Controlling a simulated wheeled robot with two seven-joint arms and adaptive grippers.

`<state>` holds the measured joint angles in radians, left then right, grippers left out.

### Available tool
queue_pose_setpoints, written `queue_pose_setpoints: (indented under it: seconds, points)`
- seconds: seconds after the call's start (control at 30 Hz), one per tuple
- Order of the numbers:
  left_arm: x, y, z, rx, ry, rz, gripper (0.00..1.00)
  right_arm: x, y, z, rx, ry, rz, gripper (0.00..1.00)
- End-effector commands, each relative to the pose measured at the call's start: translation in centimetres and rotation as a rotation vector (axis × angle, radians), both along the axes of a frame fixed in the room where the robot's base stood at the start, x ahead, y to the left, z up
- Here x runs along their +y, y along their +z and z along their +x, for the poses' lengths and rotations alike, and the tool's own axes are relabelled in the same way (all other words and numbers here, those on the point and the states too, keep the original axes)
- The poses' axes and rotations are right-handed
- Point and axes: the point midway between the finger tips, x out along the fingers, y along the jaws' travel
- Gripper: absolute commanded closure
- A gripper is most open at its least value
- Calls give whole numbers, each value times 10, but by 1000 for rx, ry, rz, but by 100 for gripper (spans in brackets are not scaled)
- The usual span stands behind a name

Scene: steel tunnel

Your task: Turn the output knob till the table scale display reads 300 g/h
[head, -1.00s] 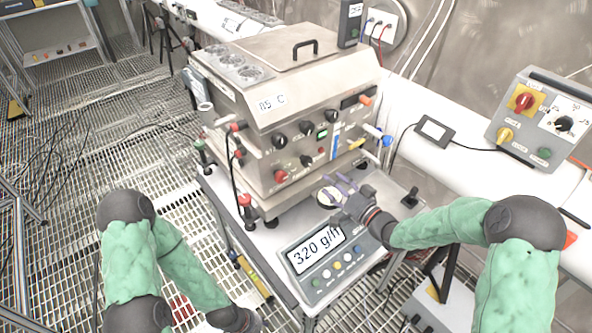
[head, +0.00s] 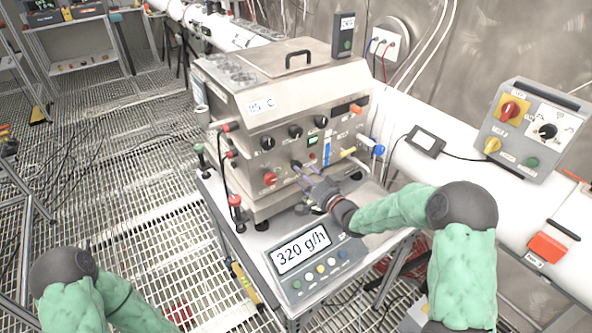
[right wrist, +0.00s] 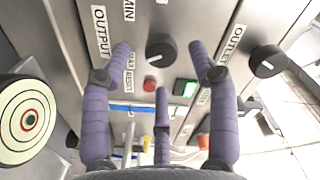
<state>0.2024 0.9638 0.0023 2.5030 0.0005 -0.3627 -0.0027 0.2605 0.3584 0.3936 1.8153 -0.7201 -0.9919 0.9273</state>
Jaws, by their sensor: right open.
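The table scale (head: 345,262) stands on the small table in front of the steel machine. Its display (head: 301,250) reads 320 g/h. The output knob (right wrist: 160,48) is a black round knob beside the OUTPUT label in the right wrist view. My right gripper (right wrist: 163,70) is open, with its purple fingers pointing at the panel and spread around the knob's position; I cannot tell whether they touch it. My left gripper is out of view.
The steel machine (head: 270,110) carries several other knobs, a red knob (head: 270,179) and a green lit switch (right wrist: 185,88). Another black knob (right wrist: 268,61) is right of the fingers. A grey control box (head: 530,125) stands on the white pipe at right.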

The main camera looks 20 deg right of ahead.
Motion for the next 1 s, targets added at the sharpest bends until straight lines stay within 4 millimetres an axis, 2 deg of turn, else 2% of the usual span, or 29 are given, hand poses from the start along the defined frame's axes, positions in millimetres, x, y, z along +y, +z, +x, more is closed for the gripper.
queue_pose_setpoints:
  seconds: [0.1, 0.3, 0.7, 0.9, 1.0]
  points:
    - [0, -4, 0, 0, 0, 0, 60, 8, -1, 19, -1, 1, 1, 40]
    - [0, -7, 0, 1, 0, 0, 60, 14, -1, 39, 0, 1, 1, 40]
    - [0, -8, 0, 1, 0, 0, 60, 16, 0, 44, 0, -1, 1, 40]
    - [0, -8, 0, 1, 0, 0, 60, 16, 0, 44, 0, -1, 1, 96]
    - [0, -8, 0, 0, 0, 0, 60, 16, 0, 44, 0, 0, 1, 96]
